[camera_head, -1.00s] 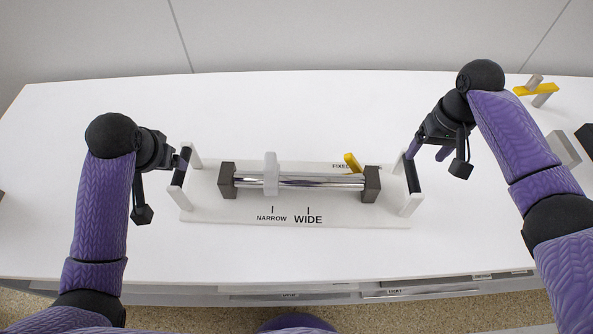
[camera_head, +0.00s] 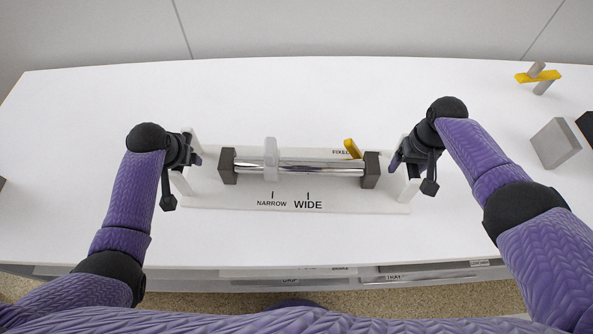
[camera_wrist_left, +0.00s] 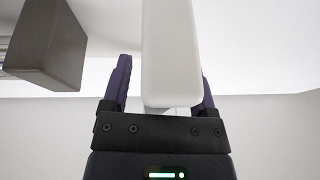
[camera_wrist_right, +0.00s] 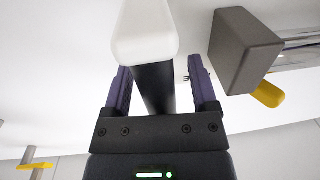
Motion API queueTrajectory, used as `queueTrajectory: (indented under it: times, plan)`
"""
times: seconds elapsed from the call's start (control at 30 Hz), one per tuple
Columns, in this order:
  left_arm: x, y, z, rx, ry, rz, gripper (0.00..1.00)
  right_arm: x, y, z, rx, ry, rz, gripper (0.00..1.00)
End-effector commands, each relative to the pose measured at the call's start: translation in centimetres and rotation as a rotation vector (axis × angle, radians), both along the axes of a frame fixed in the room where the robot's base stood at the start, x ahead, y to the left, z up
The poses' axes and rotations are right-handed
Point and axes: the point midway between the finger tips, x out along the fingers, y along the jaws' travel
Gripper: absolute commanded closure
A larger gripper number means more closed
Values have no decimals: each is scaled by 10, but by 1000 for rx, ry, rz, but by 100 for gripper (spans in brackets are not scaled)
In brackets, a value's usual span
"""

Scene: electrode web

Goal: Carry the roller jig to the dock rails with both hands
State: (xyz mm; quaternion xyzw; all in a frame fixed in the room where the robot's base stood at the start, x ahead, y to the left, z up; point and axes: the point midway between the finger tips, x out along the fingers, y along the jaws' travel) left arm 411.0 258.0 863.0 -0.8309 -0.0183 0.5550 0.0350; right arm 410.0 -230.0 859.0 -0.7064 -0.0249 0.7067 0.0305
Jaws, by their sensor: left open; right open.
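The roller jig (camera_head: 300,202) is a white plate with a chrome roller (camera_head: 320,167) between two dark end blocks, a white collar (camera_head: 271,158) and a yellow lever (camera_head: 352,148). It lies on the white table. Each end has a handle with white posts. My left gripper (camera_head: 195,160) is open at the left handle; a white post (camera_wrist_left: 170,60) shows between its fingers in the left wrist view, its bar hidden. My right gripper (camera_head: 397,162) is open around the right handle's black bar (camera_wrist_right: 153,88), which lies between its fingers in the right wrist view. I cannot make out the dock rails.
A yellow piece with grey pegs (camera_head: 538,76) stands at the back right. A grey block (camera_head: 555,143) is on the right, with a dark object (camera_head: 588,127) beside it. The table behind the jig is clear. Labelled fronts show below the table's front edge.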

Motion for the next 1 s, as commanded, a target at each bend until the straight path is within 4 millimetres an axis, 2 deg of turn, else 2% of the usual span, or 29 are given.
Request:
queueTrajectory:
  times: [0.17,0.2,0.53,1.0]
  plan:
    - [0,0,0,0,0,0,25,0,0,0,0,0,0,25]
    - [0,0,0,0,0,0,29,0,0,0,0,0,0,29]
    - [0,0,0,0,1,0,99,0,0,0,0,0,0,99]
    - [0,0,0,0,1,0,100,0,0,1,0,-1,0,100]
